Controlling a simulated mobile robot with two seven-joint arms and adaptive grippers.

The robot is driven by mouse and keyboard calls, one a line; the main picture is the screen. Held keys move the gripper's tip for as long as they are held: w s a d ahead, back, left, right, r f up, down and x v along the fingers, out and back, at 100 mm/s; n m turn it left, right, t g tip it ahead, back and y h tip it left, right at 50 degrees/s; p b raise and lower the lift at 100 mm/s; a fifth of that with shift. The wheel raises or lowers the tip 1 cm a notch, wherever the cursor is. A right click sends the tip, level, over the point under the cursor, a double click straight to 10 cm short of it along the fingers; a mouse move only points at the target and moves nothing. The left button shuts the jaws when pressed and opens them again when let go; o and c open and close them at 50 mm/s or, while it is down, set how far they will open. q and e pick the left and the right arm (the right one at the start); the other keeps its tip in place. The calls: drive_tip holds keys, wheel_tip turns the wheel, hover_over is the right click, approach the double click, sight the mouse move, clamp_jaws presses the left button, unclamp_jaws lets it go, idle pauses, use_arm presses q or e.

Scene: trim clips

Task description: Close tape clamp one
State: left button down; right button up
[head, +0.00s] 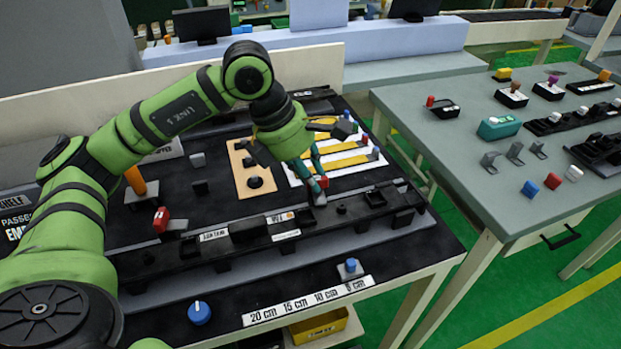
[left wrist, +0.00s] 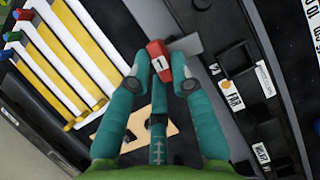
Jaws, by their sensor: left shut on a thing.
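A red clamp piece marked 1 (left wrist: 157,56) sits between my left fingertips (left wrist: 158,84) in the left wrist view. In the head view the red piece (head: 322,182) shows at the tips of my left gripper (head: 316,172), just behind the long black rail (head: 340,213). The teal fingers are shut on it. A grey metal plate (left wrist: 188,44) lies right beside the red piece. I cannot tell whether the clamp is open or closed. My right gripper does not show.
A white panel with yellow strips (head: 352,161) and a tan board (head: 243,172) lie behind the rail. Another red-topped clamp (head: 161,219) stands at the left. A blue knob (head: 199,313) is near the front edge. A grey table (head: 450,150) stands to the right.

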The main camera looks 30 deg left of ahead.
use_arm(q)
drive_tip(key=shift+s+n+t+y+b, duration=0.1)
drive_tip(key=shift+n+t+y+b, duration=0.3)
drive_tip(key=shift+n, duration=0.6)
drive_tip(key=c, duration=1.1)
unclamp_jaws()
drive_tip(key=v, duration=1.2)
